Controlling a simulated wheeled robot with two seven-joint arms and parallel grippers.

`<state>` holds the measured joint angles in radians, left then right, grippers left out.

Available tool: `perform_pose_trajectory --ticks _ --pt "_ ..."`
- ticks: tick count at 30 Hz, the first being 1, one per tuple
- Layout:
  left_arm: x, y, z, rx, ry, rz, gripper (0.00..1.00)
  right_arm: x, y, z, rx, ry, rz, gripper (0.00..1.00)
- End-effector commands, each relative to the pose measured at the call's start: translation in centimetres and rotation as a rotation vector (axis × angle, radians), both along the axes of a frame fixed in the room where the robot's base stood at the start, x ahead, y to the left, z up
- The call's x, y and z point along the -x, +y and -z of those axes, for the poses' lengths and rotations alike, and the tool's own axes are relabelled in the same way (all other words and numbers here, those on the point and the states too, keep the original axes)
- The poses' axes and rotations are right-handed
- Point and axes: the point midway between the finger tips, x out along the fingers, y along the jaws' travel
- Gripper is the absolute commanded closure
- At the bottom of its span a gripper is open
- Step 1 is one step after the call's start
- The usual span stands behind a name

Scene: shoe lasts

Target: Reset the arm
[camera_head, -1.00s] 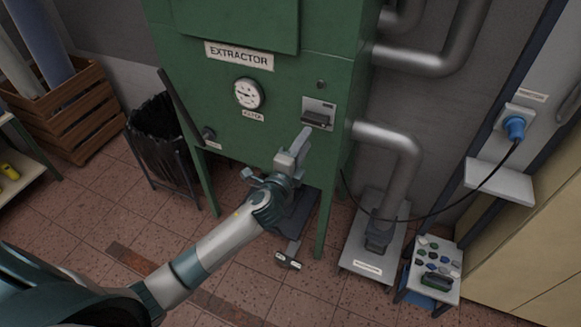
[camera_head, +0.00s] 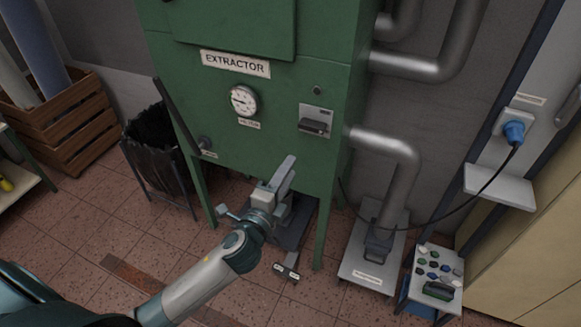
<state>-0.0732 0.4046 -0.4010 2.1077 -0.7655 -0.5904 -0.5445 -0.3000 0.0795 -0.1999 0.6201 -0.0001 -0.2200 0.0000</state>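My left arm comes in from the lower left. Its gripper (camera_head: 284,172) points up and to the right, in front of the lower edge of the green extractor cabinet (camera_head: 270,110). The gripper's fingers overlap in this view, so their opening cannot be told. I see nothing held between them. A gap shows in the picture between the fingertips and the dark handle (camera_head: 314,127) on the cabinet's grey switch plate. My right gripper is not in view.
A black bin (camera_head: 155,145) and a wooden crate (camera_head: 65,125) stand at the left. A floor pedal (camera_head: 287,270) lies below the cabinet. Grey pipes (camera_head: 395,165), a blue plug (camera_head: 514,132) with its cable, and a small button stand (camera_head: 435,275) are at the right.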

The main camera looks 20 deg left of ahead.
Motion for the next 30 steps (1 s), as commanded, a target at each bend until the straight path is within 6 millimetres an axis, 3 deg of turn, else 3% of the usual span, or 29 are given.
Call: perform_pose_trajectory --ticks 8,11,14,17,23,30 --pt "-0.1 0.0 0.3 0.004 0.006 0.000 0.67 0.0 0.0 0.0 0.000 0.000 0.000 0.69" --pt "-0.2 0.2 1.7 0.015 0.029 -0.004 0.67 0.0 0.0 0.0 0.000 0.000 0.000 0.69" --pt "-0.4 0.5 4.5 0.042 0.079 -0.011 0.67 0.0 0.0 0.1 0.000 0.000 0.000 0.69" --pt "-0.5 1.0 8.7 0.084 0.155 -0.026 0.67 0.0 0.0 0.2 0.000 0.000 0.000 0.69" --pt "1.1 2.5 20.3 0.216 0.357 -0.079 0.67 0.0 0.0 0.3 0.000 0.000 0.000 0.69" --pt "6.6 4.2 34.5 0.403 0.604 -0.191 0.67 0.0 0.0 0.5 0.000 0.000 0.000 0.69"
